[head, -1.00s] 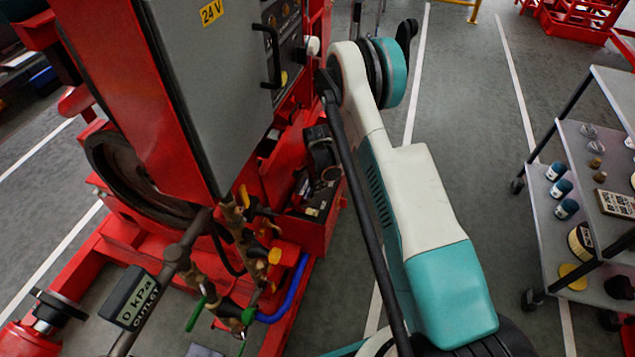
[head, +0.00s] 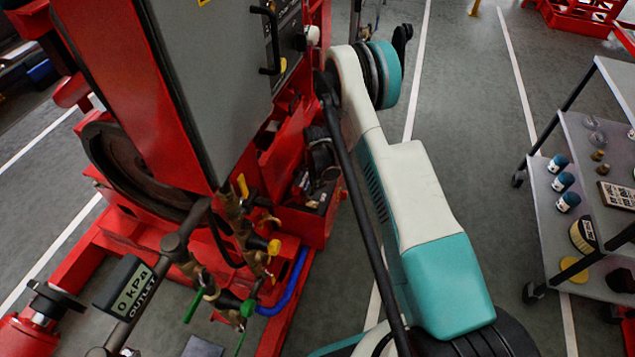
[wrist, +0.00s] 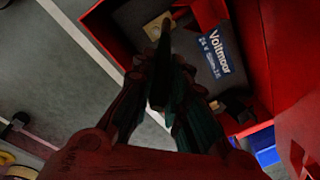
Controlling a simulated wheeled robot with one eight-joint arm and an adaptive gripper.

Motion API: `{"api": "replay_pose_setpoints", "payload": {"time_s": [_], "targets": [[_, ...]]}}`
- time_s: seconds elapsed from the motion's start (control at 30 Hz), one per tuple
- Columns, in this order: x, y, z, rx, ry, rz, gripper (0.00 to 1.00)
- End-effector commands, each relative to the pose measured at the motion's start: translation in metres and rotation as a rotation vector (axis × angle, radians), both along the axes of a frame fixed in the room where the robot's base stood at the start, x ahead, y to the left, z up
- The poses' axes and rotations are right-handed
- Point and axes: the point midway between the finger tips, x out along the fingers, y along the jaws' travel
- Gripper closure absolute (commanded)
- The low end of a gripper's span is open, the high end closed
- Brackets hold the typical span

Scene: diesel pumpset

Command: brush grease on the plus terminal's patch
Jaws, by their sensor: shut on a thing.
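My gripper (wrist: 168,100) is shut on a thin dark tool, apparently the grease brush (wrist: 160,72), whose far end points into a red battery box (wrist: 103,22). A battery (wrist: 205,75) with a blue "Voltmoor 24 V" label lies in the box. A small tan patch (wrist: 157,26) lies near the tool's tip in the wrist view. I cannot tell whether the tip touches it, or whether it is the plus terminal's patch. In the head view, my gripper (head: 322,160) is above the red box (head: 308,225) and partly hides its contents.
The grey cabinet (head: 205,80) stands left of my arm. A shelf cart (head: 560,225) with bottles and tins stands at the right. Grey floor (head: 470,120) lies open between.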

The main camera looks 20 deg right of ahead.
Motion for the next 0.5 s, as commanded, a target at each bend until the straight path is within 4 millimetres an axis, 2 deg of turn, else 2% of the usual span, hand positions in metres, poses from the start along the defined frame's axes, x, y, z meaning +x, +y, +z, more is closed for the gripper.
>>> {"api": "replay_pose_setpoints", "payload": {"time_s": [0.5], "targets": [[0.0002, 0.0000, -0.0084, 0.000, 0.000, 0.000, 1.00]]}}
